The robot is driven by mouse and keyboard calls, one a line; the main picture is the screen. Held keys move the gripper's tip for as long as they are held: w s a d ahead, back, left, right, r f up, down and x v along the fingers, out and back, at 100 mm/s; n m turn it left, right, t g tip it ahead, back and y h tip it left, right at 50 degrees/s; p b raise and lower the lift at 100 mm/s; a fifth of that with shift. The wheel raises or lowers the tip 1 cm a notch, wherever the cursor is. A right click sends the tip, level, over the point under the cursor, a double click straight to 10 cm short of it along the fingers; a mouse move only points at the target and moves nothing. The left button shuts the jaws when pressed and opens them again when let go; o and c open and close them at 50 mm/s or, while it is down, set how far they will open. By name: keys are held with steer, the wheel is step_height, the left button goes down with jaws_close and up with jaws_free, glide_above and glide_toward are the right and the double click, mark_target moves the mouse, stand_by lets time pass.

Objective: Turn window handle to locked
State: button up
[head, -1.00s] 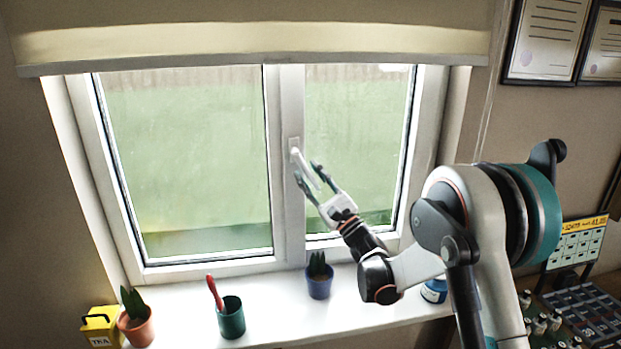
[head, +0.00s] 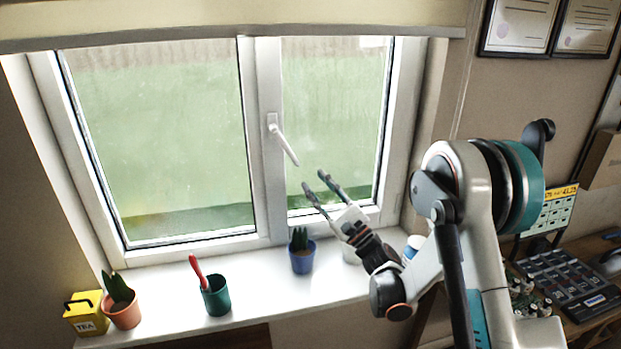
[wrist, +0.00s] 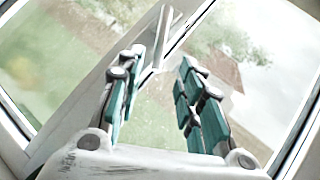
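The white window handle (head: 285,146) is on the middle frame post of the window. Its lever slants down and to the right from its base plate, short of straight down. My gripper (head: 315,181) is open and empty, below and right of the lever's tip, apart from it in the head view. In the wrist view the handle (wrist: 163,36) shows beyond the open teal-padded fingers (wrist: 162,65), with nothing between the pads.
The sill (head: 260,300) below holds a blue plant pot (head: 302,260), a green cup (head: 215,297) with a red-handled tool, an orange plant pot (head: 122,312) and a yellow tea tin (head: 86,313). A blind (head: 230,25) hangs above. The air before the left pane is clear.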

mark_target(283, 144)
steer(key=c, duration=0.4)
steer(key=r+n+p, duration=0.1)
steer(key=r+n+g+p, duration=0.1)
steer(key=r+n+p, duration=0.1)
steer(key=r+n+g+h+p, duration=0.1)
steer(key=r, duration=0.1)
steer(key=shift+w+d+n, duration=0.1)
steer(key=shift+w+n, duration=0.15)
steer(key=shift+n, duration=0.05)
jaws_close()
steer(key=s+d+r+n+g+h+p, duration=0.1)
steer(key=d+r+n+g+h+p, duration=0.3)
steer(key=d+r+n+h+p, duration=0.5)
steer(key=w+a+f+y, duration=0.1)
steer(key=w+a+f, duration=0.2)
steer(key=a, duration=0.3)
steer(key=w+a+f+n, duration=0.1)
steer(key=w+a+f, duration=0.2)
steer(key=a, duration=0.3)
steer(key=shift+n+y+p, duration=0.3)
steer(key=shift+y+p, duration=0.05)
steer(key=shift+y, duration=0.05)
